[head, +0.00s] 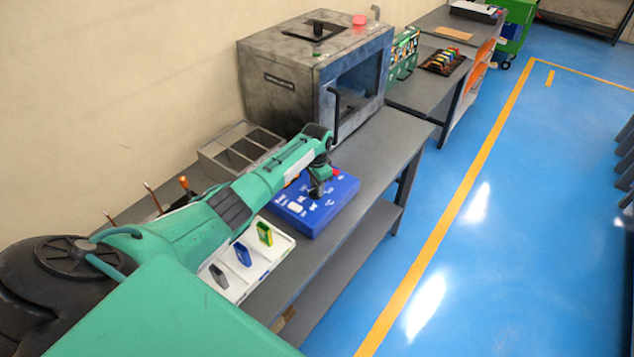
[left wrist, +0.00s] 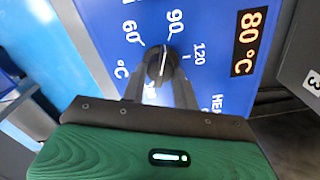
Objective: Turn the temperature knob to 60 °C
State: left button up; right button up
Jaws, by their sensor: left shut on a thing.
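The blue control box (head: 318,213) with white markings lies on the grey bench. My left gripper (head: 319,186) reaches down onto its top, hiding the knob in the head view. In the left wrist view, the blue panel (left wrist: 205,85) carries the round dark temperature knob (left wrist: 158,66), with printed marks 60, 90 and 120 around it. The left gripper's fingers (left wrist: 159,84) are shut on the knob, one on each side. A light line shows on the knob, but its exact pointing is unclear. The orange display (left wrist: 248,41) reads 80 °C. My right gripper is not in view.
A white tray (head: 236,285) with several small coloured parts lies beside the box. A grey divided bin (head: 222,151) stands behind my arm. The large grey machine (head: 272,88) stands farther along the bench. Blue floor is open on the right.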

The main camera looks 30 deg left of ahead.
pick_arm(q)
jog(key=n+p, duration=0.2)
jog(key=n, duration=0.3)
jog(key=shift+r, duration=0.15)
jog(key=n+p, duration=0.1)
jog(key=n, duration=0.4)
jog(key=shift+a+p, duration=0.2)
jog(key=shift+p, duration=0.1)
dwell(0.3)
jog(key=o, duration=1)
jog(key=shift+c, duration=0.2)
notch_tip(320, 180, up, 14)
jog(key=b, duration=0.4)
jog(key=shift+f, duration=0.2)
jog(key=shift+f, duration=0.1)
